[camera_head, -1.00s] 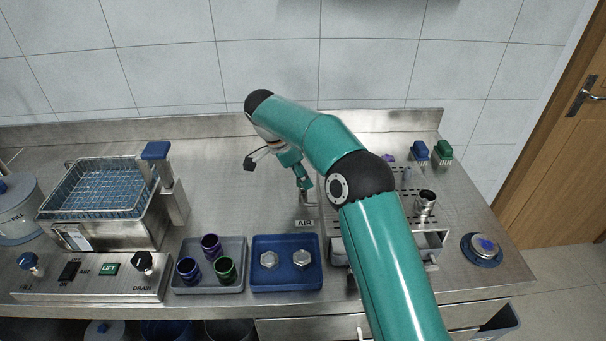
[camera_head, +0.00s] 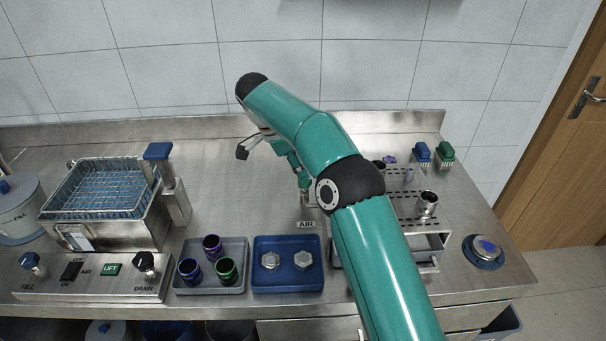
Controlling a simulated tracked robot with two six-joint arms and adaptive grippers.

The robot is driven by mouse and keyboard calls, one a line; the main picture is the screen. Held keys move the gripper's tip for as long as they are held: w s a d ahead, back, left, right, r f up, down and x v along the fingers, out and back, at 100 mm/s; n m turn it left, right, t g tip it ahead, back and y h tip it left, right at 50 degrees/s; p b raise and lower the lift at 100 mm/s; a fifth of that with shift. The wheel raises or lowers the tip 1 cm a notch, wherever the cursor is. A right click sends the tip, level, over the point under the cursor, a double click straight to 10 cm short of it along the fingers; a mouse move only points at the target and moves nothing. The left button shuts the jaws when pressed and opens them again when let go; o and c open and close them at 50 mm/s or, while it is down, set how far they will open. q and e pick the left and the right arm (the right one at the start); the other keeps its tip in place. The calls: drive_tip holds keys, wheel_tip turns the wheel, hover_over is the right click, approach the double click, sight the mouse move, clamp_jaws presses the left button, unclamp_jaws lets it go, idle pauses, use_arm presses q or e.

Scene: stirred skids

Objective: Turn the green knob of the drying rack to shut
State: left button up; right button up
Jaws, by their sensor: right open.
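A small green part (camera_head: 303,183), which looks like the knob, tops a metal post behind the AIR label (camera_head: 306,224). My right arm partly covers this area, so the knob's angle cannot be told. A perforated metal rack (camera_head: 437,224) stands to the right, half hidden behind my arm. My right gripper (camera_head: 252,146) is open, above the bench and up and left of the green part. One dark fingertip shows clearly; the rest is mostly hidden by the arm. My left gripper is not in view.
A blue tray (camera_head: 259,288) with two metal nuts and a grey tray (camera_head: 210,287) with three cups lie in front. A basket bath (camera_head: 110,232) and control panel (camera_head: 90,290) stand left. Blue and green brushes (camera_head: 445,151) stand back right. The bench behind the trays is clear.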

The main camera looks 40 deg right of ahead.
drive_tip(key=shift+v, duration=1.55)
